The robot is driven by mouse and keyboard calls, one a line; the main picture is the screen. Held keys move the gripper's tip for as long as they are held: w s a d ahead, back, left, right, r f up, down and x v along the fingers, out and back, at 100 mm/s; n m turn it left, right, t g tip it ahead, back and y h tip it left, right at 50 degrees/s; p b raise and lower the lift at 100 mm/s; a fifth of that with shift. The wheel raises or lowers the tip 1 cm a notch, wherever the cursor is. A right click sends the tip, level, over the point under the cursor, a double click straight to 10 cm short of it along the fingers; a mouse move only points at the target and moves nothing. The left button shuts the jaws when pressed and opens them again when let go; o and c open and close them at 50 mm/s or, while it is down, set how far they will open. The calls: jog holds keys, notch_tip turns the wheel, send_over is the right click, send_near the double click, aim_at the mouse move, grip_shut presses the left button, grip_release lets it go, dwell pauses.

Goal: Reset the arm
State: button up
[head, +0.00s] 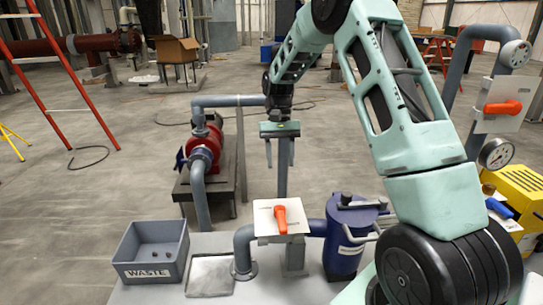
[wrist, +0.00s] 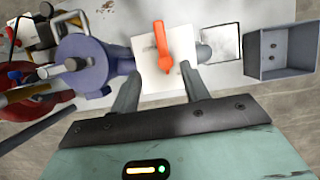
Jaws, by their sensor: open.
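My gripper (head: 281,150) hangs pointing down from my raised arm, above and behind the valve plate in the head view. Its two fingers are apart with nothing between them. The wrist view also shows the open fingers (wrist: 161,95) at the lower middle, with the white valve plate (wrist: 181,57) beyond them. An orange handle (wrist: 163,46) sits on that plate; it also shows in the head view (head: 281,219). The fingers appear apart from the handle.
A grey WASTE bin (head: 151,268) holding small dark items, a flat metal tray (head: 210,275) and a blue filter housing (head: 345,235) stand on the bench. A second orange handle (head: 503,107) and gauges are at right. A red pump (head: 206,147) stands behind.

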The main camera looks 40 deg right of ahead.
jog(key=s+a+r+n, duration=0.2)
jog(key=s+a, duration=0.1)
jog(key=a, duration=0.5)
jog(key=s+a+r+n+t+h, duration=0.1)
jog(key=s+a+n, duration=0.2)
jog(key=a, duration=0.5)
jog(key=s+a+r+n, duration=0.2)
jog(key=s+a, duration=0.2)
jog(key=a, duration=0.4)
jog(key=s+a+n+t, duration=0.1)
jog(key=s+a+n, duration=0.2)
jog(key=s, duration=0.6)
jog(key=s+a+n+t, duration=0.1)
jog(key=s+a+n, duration=0.3)
jog(key=s, duration=0.5)
jog(key=shift+a+f+t+h, duration=0.3)
jog(key=shift+a+h, duration=0.1)
jog(key=shift+a, duration=0.25)
